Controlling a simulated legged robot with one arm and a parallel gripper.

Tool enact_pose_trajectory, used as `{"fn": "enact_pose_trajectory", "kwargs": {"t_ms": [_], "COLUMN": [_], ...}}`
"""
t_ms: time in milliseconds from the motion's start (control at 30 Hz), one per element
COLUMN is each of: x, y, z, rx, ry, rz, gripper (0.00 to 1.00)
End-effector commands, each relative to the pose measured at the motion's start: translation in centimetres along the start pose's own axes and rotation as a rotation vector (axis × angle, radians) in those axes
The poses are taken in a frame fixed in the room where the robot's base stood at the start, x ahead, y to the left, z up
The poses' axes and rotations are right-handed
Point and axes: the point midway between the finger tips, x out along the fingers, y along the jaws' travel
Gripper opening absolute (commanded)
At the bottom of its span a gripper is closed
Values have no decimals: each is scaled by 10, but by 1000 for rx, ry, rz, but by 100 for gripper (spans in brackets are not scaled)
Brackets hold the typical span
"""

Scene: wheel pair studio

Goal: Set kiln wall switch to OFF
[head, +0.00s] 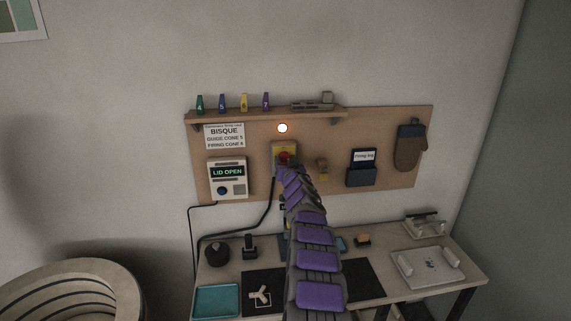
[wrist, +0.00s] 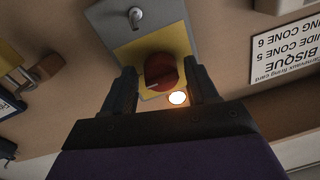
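The kiln wall switch is a grey box with a yellow plate (head: 277,148) and a red rotary knob (head: 284,157), mounted on the wooden wall board. In the head view my arm covers the lower part of the switch and hides the fingers. No OFF marking is readable.
A round white light (head: 283,128) glows near the switch. A controller (head: 228,178) reading "LID OPEN" hangs left; a pocket with a firing log (head: 362,168) and a mitt (head: 409,148) hang right. A shelf (head: 270,114) with cones is above, a cluttered table (head: 455,268) below.

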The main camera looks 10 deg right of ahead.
Motion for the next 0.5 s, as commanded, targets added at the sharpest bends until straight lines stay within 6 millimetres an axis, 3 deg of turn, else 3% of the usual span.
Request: {"fn": "enact_pose_trajectory", "kwargs": {"t_ms": [433,500], "x": [0,0], "y": [0,0], "z": [0,0], "rx": [0,0], "ry": [0,0], "rz": [0,0], "gripper": [15,13]}}
